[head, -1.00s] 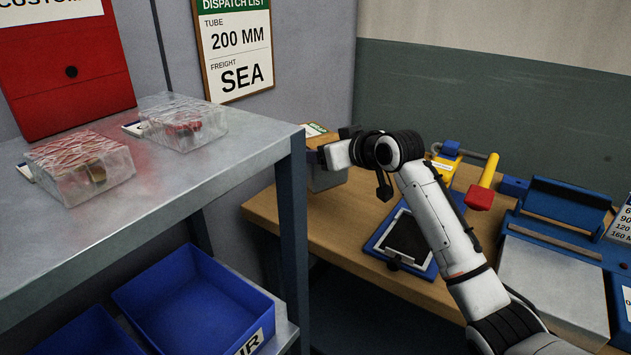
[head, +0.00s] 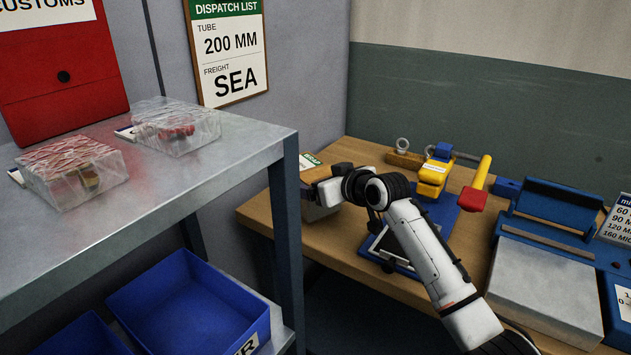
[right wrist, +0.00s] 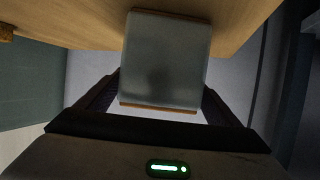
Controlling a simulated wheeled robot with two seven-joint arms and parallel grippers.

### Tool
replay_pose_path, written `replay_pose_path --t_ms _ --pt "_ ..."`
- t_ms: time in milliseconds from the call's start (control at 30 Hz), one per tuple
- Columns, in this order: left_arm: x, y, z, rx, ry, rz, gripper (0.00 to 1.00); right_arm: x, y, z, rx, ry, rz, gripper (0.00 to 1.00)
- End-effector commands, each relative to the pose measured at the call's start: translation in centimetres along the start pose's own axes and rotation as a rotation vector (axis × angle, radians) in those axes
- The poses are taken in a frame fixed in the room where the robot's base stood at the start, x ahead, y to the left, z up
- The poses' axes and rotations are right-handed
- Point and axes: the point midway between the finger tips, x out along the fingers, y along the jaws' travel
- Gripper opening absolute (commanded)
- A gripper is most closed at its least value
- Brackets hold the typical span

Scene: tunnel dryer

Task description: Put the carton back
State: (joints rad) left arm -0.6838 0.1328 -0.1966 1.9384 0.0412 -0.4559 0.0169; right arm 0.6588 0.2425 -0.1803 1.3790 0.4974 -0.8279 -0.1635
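The carton (head: 318,211) is a small box with a grey face and brown edges, at the left end of the wooden bench, just right of the steel shelf's post. My right gripper (head: 328,190) is at its upper part. In the right wrist view the carton (right wrist: 165,60) sits between the two dark fingers (right wrist: 162,95), which close against its sides. I cannot tell whether its underside touches the bench. My left gripper is out of view.
The steel shelf (head: 190,185) at left carries two clear packs (head: 75,172) (head: 175,125), with blue bins (head: 190,300) below. A blue fixture (head: 440,215) with yellow and red parts, a ring stand (head: 403,157) and a blue-grey machine (head: 545,285) occupy the bench.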

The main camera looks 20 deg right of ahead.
Motion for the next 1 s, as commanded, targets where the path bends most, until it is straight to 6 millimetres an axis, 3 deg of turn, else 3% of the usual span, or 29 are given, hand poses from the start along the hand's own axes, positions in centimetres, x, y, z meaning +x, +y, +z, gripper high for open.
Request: replay_pose_path --t_ms 300,467,1000 --pt "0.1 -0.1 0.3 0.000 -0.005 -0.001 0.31 -0.1 0.0 -0.1 0.000 0.001 0.000 0.89" --pt "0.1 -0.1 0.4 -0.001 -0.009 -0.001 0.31 -1.2 0.1 -0.1 0.000 0.001 0.001 0.89" --pt "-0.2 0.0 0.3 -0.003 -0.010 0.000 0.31 -10.6 0.1 -0.1 -0.001 0.001 0.002 0.89"
